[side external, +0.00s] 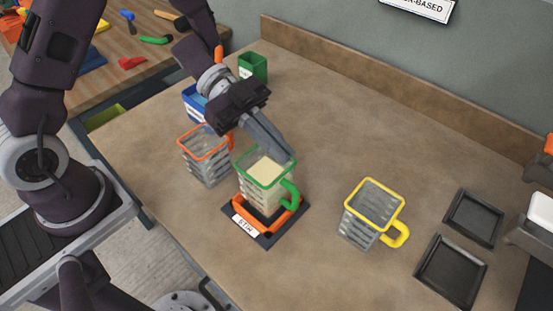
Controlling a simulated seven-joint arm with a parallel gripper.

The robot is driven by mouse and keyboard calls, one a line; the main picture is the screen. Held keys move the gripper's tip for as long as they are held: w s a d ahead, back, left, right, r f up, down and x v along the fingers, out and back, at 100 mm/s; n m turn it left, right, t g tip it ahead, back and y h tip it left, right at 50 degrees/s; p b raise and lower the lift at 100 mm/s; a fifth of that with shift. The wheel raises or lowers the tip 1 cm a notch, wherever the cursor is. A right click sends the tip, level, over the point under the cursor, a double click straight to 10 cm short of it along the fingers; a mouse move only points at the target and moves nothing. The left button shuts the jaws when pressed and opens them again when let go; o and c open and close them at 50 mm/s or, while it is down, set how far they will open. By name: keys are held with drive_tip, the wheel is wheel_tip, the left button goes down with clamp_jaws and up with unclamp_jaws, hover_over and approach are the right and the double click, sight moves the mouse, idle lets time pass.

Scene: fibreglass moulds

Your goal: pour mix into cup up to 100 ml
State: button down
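A clear cup with a green rim and green handle (289,193) holds pale cream mix (265,172). It stands upright in or just over an orange and black stand (240,206) with a white label. My gripper (286,152) is at the far rim of this cup, pointing down to the right. I cannot tell whether its fingers grip the rim. A clear cup with a yellow rim (372,213) stands upright to the right and looks empty.
Two black square trays (473,218) (450,271) lie at the right. A green container (252,67) and a blue container (195,104) stand behind my gripper. A wooden bench with tools (140,50) is at the upper left. The table's middle back is clear.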

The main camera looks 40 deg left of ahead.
wheel_tip(320, 180, up, 14)
drive_tip(key=w+d, duration=1.3)
drive_tip(key=d, duration=0.4)
wheel_tip(320, 180, down, 5)
drive_tip(key=shift+d+r, duration=0.1)
drive_tip(key=shift+s+r+m+t, duration=0.25)
drive_tip(key=shift+r+m+t, duration=0.25)
drive_tip(key=shift+r+m, duration=0.15)
drive_tip(key=shift+s+r+m+t, duration=0.25)
drive_tip(key=shift+r+m+t, duration=0.25)
drive_tip(key=shift+m, duration=0.15)
drive_tip(key=shift+s+f+m+t, duration=0.2)
drive_tip(key=shift+f+m, duration=0.1)
drive_tip(key=shift+f, duration=0.2)
drive_tip(key=shift+s+f+m+t, duration=0.1)
drive_tip(key=shift+s+f+m, duration=0.15)
drive_tip(key=shift+f, duration=0.25)
idle(0.5)
drive_tip(key=shift+s+f+m+t+h, duration=0.3)
drive_tip(key=shift+s+f+m+t, duration=0.35)
drive_tip(key=shift+m, duration=0.4)
drive_tip(key=shift+s+f+m+t+h, duration=0.3)
drive_tip(key=shift+s+f+m+t, duration=0.35)
drive_tip(key=shift+m, duration=0.35)
idle(0.5)
